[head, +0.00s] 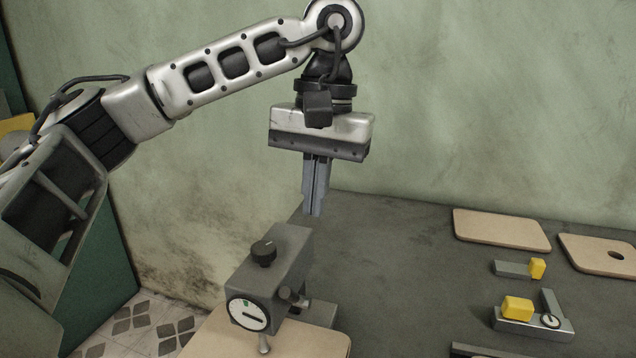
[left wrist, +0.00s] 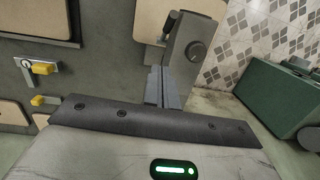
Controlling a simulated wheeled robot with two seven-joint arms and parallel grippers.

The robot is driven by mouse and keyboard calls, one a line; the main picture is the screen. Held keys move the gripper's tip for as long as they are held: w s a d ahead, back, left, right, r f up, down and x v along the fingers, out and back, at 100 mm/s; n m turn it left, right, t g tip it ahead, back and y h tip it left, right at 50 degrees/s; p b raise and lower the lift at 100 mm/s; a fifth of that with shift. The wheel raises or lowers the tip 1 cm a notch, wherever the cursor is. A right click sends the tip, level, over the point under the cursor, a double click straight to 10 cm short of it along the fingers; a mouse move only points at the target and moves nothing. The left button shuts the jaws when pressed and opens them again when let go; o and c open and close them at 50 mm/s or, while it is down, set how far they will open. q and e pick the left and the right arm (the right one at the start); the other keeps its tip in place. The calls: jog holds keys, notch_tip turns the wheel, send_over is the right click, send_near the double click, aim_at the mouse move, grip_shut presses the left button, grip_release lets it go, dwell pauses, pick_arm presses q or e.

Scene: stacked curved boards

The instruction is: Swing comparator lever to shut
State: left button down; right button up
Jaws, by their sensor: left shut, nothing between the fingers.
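A grey box-shaped device (head: 284,262) with a black top knob and a round white dial (head: 249,313) on its front stands at the table's near left; I take it for the comparator. A short dark lever-like part (head: 290,294) sticks out from its right side. In the left wrist view the device (left wrist: 196,50) shows from above, with a dark-ended arm (left wrist: 170,27) beside it. My left gripper (head: 313,212) points down, shut and empty, above and slightly behind the device, apart from it. Its fingers (left wrist: 161,72) also show in the left wrist view. My right gripper is not in view.
A fixture with a yellow block and small dial (head: 535,327) and a smaller yellow-ended one (head: 520,268) sit at the right. Tan boards (head: 501,230) lie at the back right; another (head: 210,340) lies under the device's front. The table's middle (head: 410,270) is clear.

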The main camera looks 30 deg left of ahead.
aim_at(294, 297)
pick_arm(q)
jog(key=shift+s+a+f+b, duration=0.1)
jog(key=shift+s+f, duration=0.55)
jog(key=shift+f, duration=0.8)
jog(key=shift+s+f+b, duration=0.1)
jog(key=shift+s+f, duration=0.5)
jog(key=shift+f, duration=0.8)
jog(key=shift+s+a+f+b, duration=0.1)
jog(key=shift+s+f, duration=0.55)
jog(key=shift+f, duration=0.8)
jog(key=shift+w+d, duration=0.1)
jog(key=shift+d, duration=0.05)
